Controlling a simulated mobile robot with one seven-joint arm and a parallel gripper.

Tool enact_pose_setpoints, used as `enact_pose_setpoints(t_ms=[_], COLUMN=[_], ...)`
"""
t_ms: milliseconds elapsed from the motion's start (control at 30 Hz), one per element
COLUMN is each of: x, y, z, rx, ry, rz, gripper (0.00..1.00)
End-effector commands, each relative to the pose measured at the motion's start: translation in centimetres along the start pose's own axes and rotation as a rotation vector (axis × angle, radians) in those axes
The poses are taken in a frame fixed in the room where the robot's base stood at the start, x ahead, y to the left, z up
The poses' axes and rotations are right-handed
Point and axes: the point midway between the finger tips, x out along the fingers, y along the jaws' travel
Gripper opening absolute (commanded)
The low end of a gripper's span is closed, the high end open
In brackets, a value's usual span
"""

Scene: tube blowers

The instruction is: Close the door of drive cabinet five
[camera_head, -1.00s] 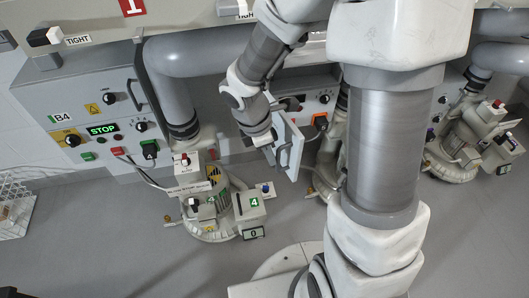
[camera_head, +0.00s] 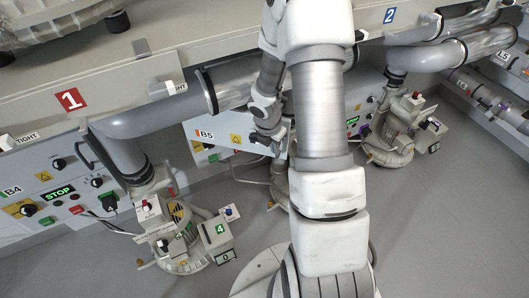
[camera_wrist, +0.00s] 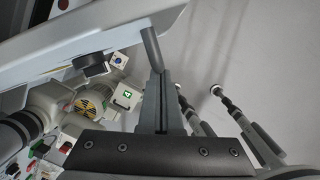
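The grey front of drive cabinet five, marked B5 (camera_head: 219,128), shows left of my arm in the head view, with a yellow warning sign; my arm covers its right side. In the wrist view a grey door panel (camera_wrist: 75,38) with a black knob crosses the upper left. Its grey bar handle (camera_wrist: 151,48) is at the right end. My gripper (camera_wrist: 162,78) looks shut, its fingers together, with the tips at the handle's lower end. I cannot tell whether they touch or pinch it. Whether the door is flush is hidden.
Cabinet B4 (camera_head: 75,178) stands at the left with a lit STOP display. A blower with a green 4 box (camera_head: 219,235) stands on the floor before it. Another blower (camera_head: 395,130) is at the right. Large pipes (camera_head: 120,123) run above. Floor at the lower right is clear.

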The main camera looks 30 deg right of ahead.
Motion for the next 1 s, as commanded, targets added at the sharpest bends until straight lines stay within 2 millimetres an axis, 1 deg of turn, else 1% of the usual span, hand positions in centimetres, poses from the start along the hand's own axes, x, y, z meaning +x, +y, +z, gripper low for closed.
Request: enact_pose_setpoints(t_ms=[33,100,300,1000], x=[-0.1,0.1,0.5,0.7], y=[0.1,0.3,0.6,0.7], z=[0.7,1.4,2.3,2.5], rx=[0.001,0.002,0.001,0.001], ry=[0.001,0.001,0.001,0.0], rz=[-0.001,-0.001,-0.001,0.0], gripper=[0.0,0.0,0.0,0.0])
